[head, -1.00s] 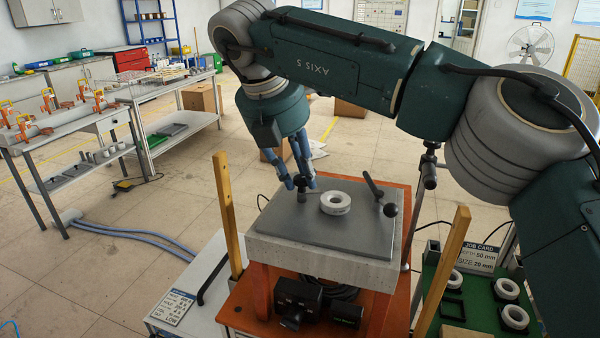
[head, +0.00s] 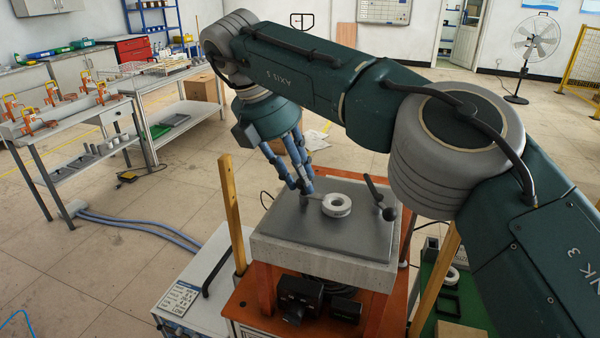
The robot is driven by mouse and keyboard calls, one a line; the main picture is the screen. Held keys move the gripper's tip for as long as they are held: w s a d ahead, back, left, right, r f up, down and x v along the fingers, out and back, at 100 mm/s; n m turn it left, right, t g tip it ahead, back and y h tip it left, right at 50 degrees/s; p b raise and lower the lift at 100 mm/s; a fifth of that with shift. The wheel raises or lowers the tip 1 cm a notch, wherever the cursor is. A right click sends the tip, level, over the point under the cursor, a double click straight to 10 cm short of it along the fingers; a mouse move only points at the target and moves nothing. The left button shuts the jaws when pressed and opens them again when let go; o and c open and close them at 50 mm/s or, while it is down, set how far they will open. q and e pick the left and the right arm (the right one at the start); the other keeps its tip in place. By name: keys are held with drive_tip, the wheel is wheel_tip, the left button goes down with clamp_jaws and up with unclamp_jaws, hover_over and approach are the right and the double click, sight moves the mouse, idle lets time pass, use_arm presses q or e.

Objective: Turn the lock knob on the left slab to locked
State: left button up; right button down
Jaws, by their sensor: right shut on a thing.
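A grey slab (head: 290,231) lies on a pale block on an orange stand in the middle of the head view. My right gripper (head: 304,189), with blue-grey fingers, reaches down to the slab's back left part. It is shut on the dark lock knob there. The fingers hide nearly all of the knob, so its setting cannot be read. My left gripper is not in view.
A white ring (head: 337,210) lies on the slab, right of my gripper. A black lever with a ball end (head: 389,214) stands at the slab's right. Wooden posts rise at left (head: 231,212) and right (head: 434,279) of the stand.

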drive_tip(key=shift+w+d+r, duration=0.1)
drive_tip(key=shift+w+r, duration=0.1)
drive_tip(key=shift+r, duration=0.05)
drive_tip(key=c, duration=1.4)
unclamp_jaws()
drive_tip(key=shift+s+f, duration=0.1)
drive_tip(key=shift+f, duration=0.1)
